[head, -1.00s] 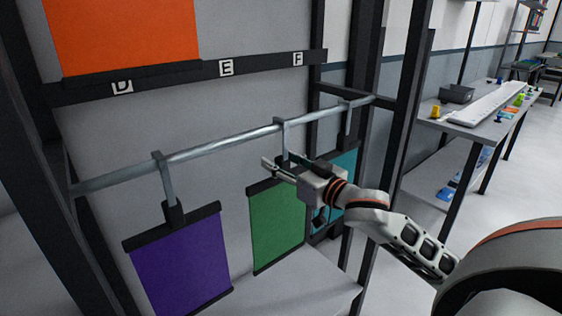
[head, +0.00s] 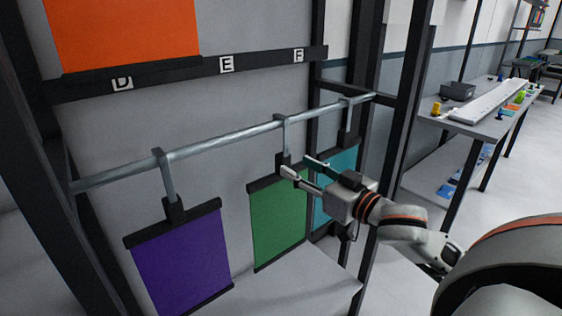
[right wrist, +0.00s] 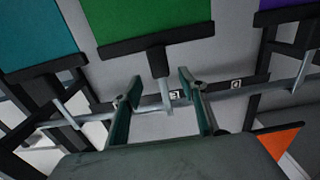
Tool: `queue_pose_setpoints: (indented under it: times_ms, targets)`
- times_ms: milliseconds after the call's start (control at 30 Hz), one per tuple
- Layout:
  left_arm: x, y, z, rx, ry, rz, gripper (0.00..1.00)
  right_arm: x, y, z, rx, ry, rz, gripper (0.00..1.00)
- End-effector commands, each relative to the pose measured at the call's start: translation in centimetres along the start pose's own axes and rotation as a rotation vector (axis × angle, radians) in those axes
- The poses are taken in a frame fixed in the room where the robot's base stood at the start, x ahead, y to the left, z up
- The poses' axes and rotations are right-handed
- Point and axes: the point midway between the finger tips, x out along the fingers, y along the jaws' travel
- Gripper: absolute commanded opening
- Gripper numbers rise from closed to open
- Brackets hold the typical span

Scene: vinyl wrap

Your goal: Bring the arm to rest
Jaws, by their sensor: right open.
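My right gripper (head: 298,167) is open and empty, in front of the rack near the top of the green sheet (head: 279,222). In the right wrist view the two fingers (right wrist: 155,90) stand apart, with the hanger of the green sheet (right wrist: 153,15) showing between and beyond them. I cannot tell the exact gap to the hanger. The green sheet hangs from the metal rail (head: 225,140) by its dark top bar. My left gripper is not in view.
A purple sheet (head: 183,262) hangs at left and a teal sheet (head: 337,185) at right on the same rail. An orange sheet (head: 125,35) hangs above, over a bar labelled D, E, F. Dark posts frame the rack. A workbench (head: 480,128) stands at the right.

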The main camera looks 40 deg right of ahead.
Motion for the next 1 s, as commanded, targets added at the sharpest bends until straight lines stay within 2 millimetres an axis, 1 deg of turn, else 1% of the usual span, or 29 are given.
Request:
queue_pose_setpoints:
  times_ms: [267, 367, 467, 500, 567, 600, 667, 700, 767, 800, 867, 900, 967, 1000]
  targets:
    - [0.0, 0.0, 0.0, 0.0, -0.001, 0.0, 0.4, -0.2, 0.0, 0.2, 0.0, -0.004, 0.0, 0.42]
    - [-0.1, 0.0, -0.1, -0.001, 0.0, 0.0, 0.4, -0.1, 0.1, 2.2, 0.0, -0.032, 0.006, 0.42]
    - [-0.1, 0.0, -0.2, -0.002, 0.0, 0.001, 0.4, -0.2, 0.0, 6.9, -0.007, -0.095, 0.016, 0.42]
    - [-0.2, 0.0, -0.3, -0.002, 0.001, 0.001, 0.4, -0.4, -0.2, 9.3, -0.013, -0.128, 0.019, 0.42]
    - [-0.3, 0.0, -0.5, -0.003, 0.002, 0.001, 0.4, -0.9, -0.9, 13.3, -0.025, -0.183, 0.019, 0.42]
    - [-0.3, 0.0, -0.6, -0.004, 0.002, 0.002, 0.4, -1.4, -1.5, 16.1, -0.034, -0.219, 0.016, 0.42]
    - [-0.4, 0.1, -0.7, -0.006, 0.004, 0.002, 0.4, -2.4, -2.6, 20.0, -0.05, -0.272, 0.009, 0.42]
    - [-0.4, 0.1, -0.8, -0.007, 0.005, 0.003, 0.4, -3.2, -3.6, 22.5, -0.061, -0.306, 0.001, 0.42]
    - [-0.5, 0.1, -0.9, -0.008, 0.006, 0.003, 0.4, -4.5, -5.2, 26.1, -0.075, -0.356, -0.014, 0.42]
    - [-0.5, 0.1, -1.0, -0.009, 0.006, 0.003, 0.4, -5.5, -6.4, 28.4, -0.086, -0.388, -0.026, 0.42]
    - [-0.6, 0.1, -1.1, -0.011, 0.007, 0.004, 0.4, -7.2, -8.5, 31.6, -0.101, -0.434, -0.048, 0.42]
    - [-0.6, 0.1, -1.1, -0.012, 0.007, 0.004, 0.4, -8.3, -10.0, 33.6, -0.11, -0.462, -0.064, 0.42]
    - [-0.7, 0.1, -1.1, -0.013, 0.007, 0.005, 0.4, -10.1, -12.2, 36.3, -0.125, -0.5, -0.091, 0.42]
    - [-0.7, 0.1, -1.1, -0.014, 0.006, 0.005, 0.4, -11.3, -13.7, 37.9, -0.134, -0.523, -0.108, 0.42]
